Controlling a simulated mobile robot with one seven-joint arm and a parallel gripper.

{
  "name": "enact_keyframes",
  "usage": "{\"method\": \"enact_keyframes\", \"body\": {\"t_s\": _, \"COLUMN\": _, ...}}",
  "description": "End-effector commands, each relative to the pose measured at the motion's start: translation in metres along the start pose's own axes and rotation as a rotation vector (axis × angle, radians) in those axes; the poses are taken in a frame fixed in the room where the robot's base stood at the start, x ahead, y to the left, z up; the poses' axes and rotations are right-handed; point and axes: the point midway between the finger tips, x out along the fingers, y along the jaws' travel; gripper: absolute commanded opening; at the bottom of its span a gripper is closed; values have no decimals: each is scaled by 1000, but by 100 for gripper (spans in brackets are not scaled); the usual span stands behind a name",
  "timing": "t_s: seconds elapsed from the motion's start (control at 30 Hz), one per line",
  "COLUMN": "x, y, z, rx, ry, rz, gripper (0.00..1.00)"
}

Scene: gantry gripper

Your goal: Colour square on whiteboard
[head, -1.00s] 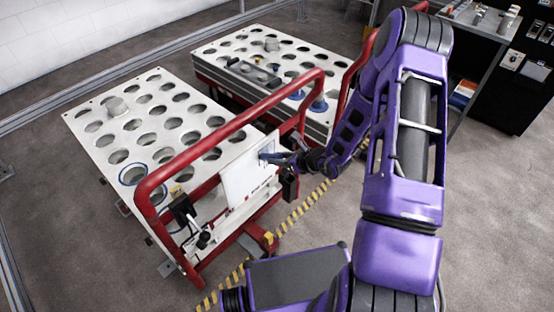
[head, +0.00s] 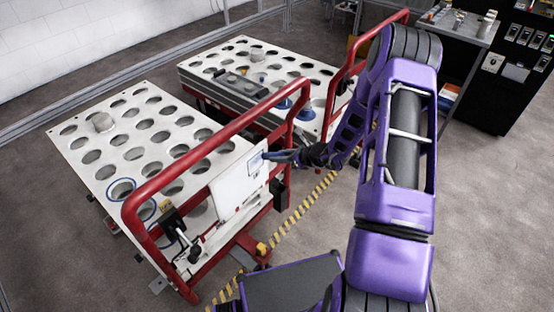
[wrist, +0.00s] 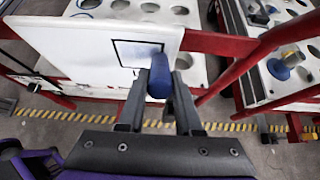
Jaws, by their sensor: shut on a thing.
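The whiteboard (head: 232,191) is a white panel mounted on the red frame of the nearer cart. A square outline (head: 258,163) is drawn near its upper right corner. My gripper (wrist: 160,65) is shut on a blue marker (wrist: 159,78), held in front of the square. In the head view my gripper (head: 284,156) is at the board's right edge. I cannot tell whether the marker's tip touches the board.
The nearer cart's red rail (head: 215,140) runs around the board. A second cart (head: 225,75) with a holed top stands behind it. Yellow-black floor tape (head: 305,203) runs below. A workbench (head: 455,25) stands at the upper right. Grey floor is open at the right.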

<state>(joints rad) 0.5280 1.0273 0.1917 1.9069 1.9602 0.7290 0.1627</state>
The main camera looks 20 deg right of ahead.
Motion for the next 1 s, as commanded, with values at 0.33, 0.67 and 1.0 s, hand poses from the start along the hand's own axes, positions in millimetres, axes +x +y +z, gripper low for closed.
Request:
{"method": "enact_keyframes", "body": {"t_s": 0.33, "x": 2, "y": 11, "z": -1, "rx": -2, "ry": -1, "rz": 3, "gripper": 0}}
{"method": "enact_keyframes", "body": {"t_s": 0.67, "x": 1, "y": 35, "z": 0, "rx": -1, "ry": 0, "rz": 1, "gripper": 0}}
{"method": "enact_keyframes", "body": {"t_s": 1.0, "x": 2, "y": 55, "z": -2, "rx": -2, "ry": 0, "rz": 1, "gripper": 0}}
